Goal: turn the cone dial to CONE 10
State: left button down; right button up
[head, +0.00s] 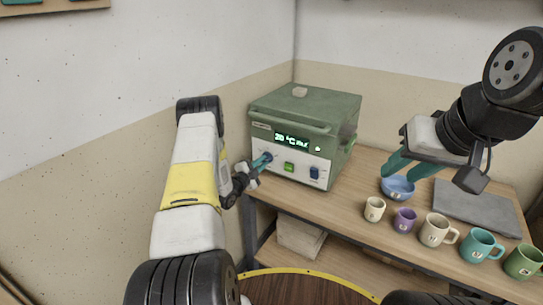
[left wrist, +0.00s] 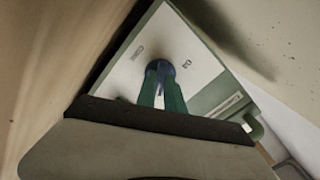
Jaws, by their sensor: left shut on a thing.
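A green kiln (head: 305,125) with a white front panel and a lit display (head: 292,141) stands on the wooden bench. The blue cone dial (head: 268,157) is at the left of the panel. My left gripper (head: 262,161) is at this dial with its teal fingers shut on it. In the left wrist view the dial (left wrist: 160,68) shows between the fingertips, on the white panel. Its pointer and the setting marks are too small or hidden to read. My right gripper (head: 412,168) is apart from the kiln, over the bench, its teal fingers spread with nothing clearly between them.
A blue bowl (head: 398,188) sits below my right gripper. Several mugs, among them a purple one (head: 405,219) and a teal one (head: 481,245), line the bench front. A grey mat (head: 478,208) lies behind. A green button (head: 289,167) and a second blue knob (head: 314,173) are on the panel.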

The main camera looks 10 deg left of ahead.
pick_arm(q)
jog(key=c, duration=1.4)
grip_release()
jog(key=shift+c, duration=0.2)
jog(key=v, duration=0.8)
jog(key=shift+w+r, duration=0.1)
